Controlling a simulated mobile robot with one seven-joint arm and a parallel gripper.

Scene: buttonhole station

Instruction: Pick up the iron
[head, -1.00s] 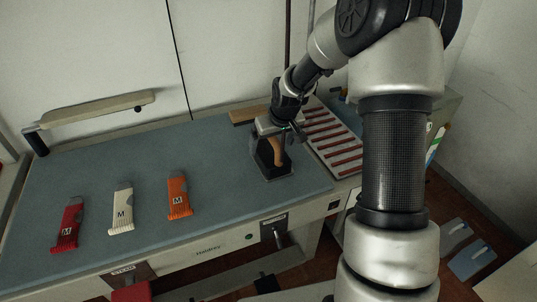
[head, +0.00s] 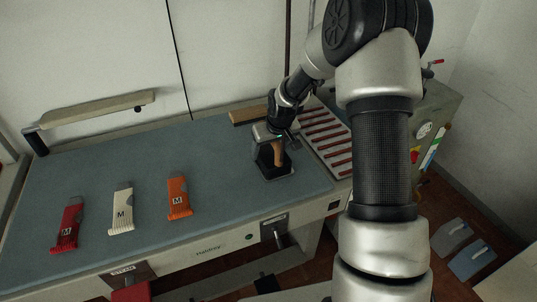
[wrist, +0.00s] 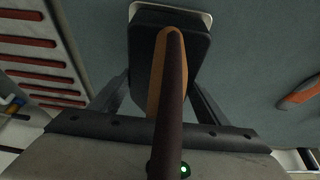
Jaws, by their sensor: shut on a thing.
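The iron (head: 264,158) has a dark body and a wooden handle (head: 278,154). It is at the right end of the blue-grey work surface, over a flat grey plate (head: 276,174). My gripper (head: 276,146) comes down from above and is shut on the iron's handle. In the wrist view the black iron body (wrist: 195,45) is at the top, with the orange-brown handle (wrist: 156,82) between the fingers of my gripper (wrist: 160,96). I cannot tell whether the iron is clear of the surface.
Red, cream and orange packs (head: 68,226) (head: 122,208) (head: 179,198) lie on the work surface (head: 225,185) to the left. A wooden block (head: 248,116) is behind the iron. A rack with red bars (head: 325,134) is close on the right. A padded arm (head: 98,108) stands at the back left.

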